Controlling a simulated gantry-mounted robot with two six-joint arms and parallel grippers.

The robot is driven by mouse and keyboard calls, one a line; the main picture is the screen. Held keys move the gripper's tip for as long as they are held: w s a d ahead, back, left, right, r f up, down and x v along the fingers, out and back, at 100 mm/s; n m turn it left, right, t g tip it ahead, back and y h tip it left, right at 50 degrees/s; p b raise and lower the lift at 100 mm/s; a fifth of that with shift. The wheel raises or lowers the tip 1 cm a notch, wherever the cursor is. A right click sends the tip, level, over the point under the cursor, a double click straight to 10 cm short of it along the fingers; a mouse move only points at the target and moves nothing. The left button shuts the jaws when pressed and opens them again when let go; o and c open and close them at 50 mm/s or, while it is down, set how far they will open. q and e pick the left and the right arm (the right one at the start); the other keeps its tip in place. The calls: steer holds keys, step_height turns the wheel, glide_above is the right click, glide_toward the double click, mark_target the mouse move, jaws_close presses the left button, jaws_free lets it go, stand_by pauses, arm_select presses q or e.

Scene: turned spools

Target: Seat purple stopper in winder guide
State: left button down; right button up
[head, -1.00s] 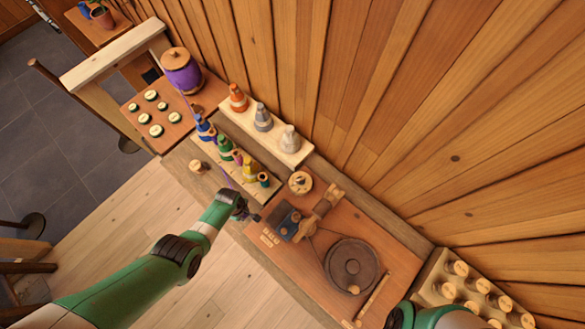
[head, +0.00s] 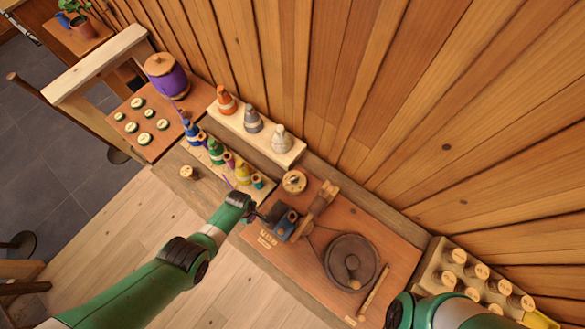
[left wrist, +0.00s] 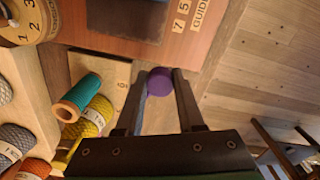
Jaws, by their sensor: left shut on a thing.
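The purple stopper (left wrist: 160,81) shows as a round purple end between the fingertips of my left gripper (left wrist: 158,88) in the left wrist view. The gripper is shut on it. In the head view my left gripper (head: 264,216) is at the left side of the dark blue winder guide (head: 286,224), close to it. The stopper cannot be made out there, and I cannot tell whether it touches the guide. The GUIDE label (left wrist: 200,14) shows on the board at the top of the left wrist view. My right gripper is outside the frames.
The winder board (head: 320,278) carries a dark round disc (head: 352,262) and a wooden spool piece (head: 318,207). Colored spools, including a yellow one (head: 243,173), stand on a rack left of it. A numbered round dial (head: 294,181) sits behind the guide.

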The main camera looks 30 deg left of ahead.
arm_select(q)
steer(key=shift+w+d+b, duration=0.95)
steer(key=shift+w+d, duration=0.2)
steer(key=shift+d, duration=0.7)
steer(key=shift+w+d+b, duration=0.9)
steer(key=shift+w+d, duration=0.2)
steer(key=shift+d, duration=0.75)
steer(key=shift+w+d+b, duration=0.95)
steer(key=shift+w+d, duration=0.2)
steer(key=shift+d, duration=0.7)
steer(key=shift+w+d+f+b, duration=0.1)
steer(key=shift+w+d+b, duration=0.5)
steer(key=shift+d+b, duration=0.35)
steer(key=shift+d, duration=0.15)
steer(key=shift+f+b, duration=0.7)
steer(key=shift+b, duration=0.1)
steer(key=shift+r+p, duration=0.85)
steer(key=shift+p, duration=0.05)
